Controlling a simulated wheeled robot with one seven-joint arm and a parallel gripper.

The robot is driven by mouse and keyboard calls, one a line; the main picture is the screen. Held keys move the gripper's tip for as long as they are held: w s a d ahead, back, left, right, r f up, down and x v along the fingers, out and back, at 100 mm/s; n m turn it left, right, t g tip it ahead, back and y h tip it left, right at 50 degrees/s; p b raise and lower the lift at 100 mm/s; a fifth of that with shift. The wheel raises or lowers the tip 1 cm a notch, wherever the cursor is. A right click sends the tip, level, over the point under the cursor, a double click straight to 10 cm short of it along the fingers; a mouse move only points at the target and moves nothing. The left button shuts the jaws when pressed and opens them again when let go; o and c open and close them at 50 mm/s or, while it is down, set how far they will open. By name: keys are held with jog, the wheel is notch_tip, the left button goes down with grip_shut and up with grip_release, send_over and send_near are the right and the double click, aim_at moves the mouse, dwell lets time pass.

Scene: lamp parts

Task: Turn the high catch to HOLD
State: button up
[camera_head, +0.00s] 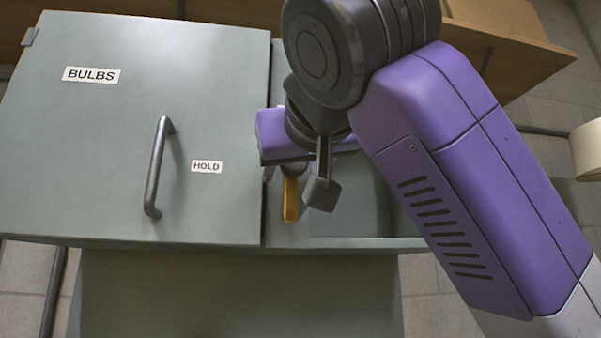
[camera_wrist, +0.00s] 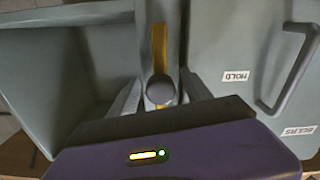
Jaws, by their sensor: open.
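The catch is a yellow lever (camera_head: 291,203) on the narrow grey strip just right of the cabinet door. It hangs straight down in the head view. In the wrist view the yellow lever (camera_wrist: 159,45) points straight up from a round grey pivot (camera_wrist: 160,89). The HOLD label (camera_head: 206,167) is on the door, left of the lever; the wrist view shows it upside down (camera_wrist: 236,76). My gripper (camera_head: 294,182) is open at the lever's upper end. In the wrist view its fingers (camera_wrist: 160,97) stand either side of the pivot; contact cannot be told.
The grey door (camera_head: 90,150) marked BULBS (camera_head: 91,75) is closed and has a dark bar handle (camera_head: 157,167) standing out from it. An open grey recess (camera_head: 350,205) lies right of the catch. A wooden piece (camera_head: 520,50) is behind my arm.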

grip_shut()
dwell(0.3)
dwell(1.2)
